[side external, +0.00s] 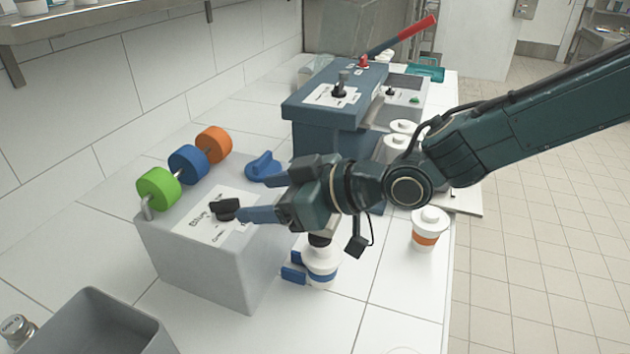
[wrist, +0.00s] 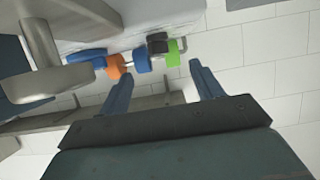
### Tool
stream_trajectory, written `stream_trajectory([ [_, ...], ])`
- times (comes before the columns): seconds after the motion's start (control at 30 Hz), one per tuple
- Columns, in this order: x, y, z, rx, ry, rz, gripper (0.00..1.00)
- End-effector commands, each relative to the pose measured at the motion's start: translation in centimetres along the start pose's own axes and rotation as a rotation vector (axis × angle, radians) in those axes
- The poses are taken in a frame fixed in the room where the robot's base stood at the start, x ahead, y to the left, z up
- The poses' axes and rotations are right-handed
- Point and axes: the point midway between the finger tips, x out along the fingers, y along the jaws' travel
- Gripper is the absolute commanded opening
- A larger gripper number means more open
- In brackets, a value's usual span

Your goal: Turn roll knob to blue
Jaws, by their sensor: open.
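The black knob (side external: 225,208) sits on a white label with printed words on top of a grey box (side external: 190,265). The words are too small to read surely. Three rolls stand on a rod along the box's back edge: green (side external: 158,188), blue (side external: 188,164) and orange (side external: 213,144). My gripper (side external: 256,197) is open, its fingers level just right of the knob. One fingertip appears close to the knob; I cannot tell whether it touches. In the wrist view the knob (wrist: 157,42) shows ahead, between my spread fingers, near the green roll (wrist: 173,52).
A blue machine (side external: 335,105) with a red-handled lever stands behind. A white cup with a blue band (side external: 322,265) stands below my gripper, and an orange-banded cup (side external: 428,228) is at right. A grey bin (side external: 90,325) is at front left.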

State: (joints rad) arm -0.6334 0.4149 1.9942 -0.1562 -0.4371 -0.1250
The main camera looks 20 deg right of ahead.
Motion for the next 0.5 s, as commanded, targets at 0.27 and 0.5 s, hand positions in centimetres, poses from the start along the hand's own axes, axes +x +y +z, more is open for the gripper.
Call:
stream_trajectory([
  [0.27,-3.9,0.1,0.0,0.0,0.001,0.002,0.65],
  [0.5,-7.0,0.3,-0.1,0.002,-0.003,0.007,0.65],
])
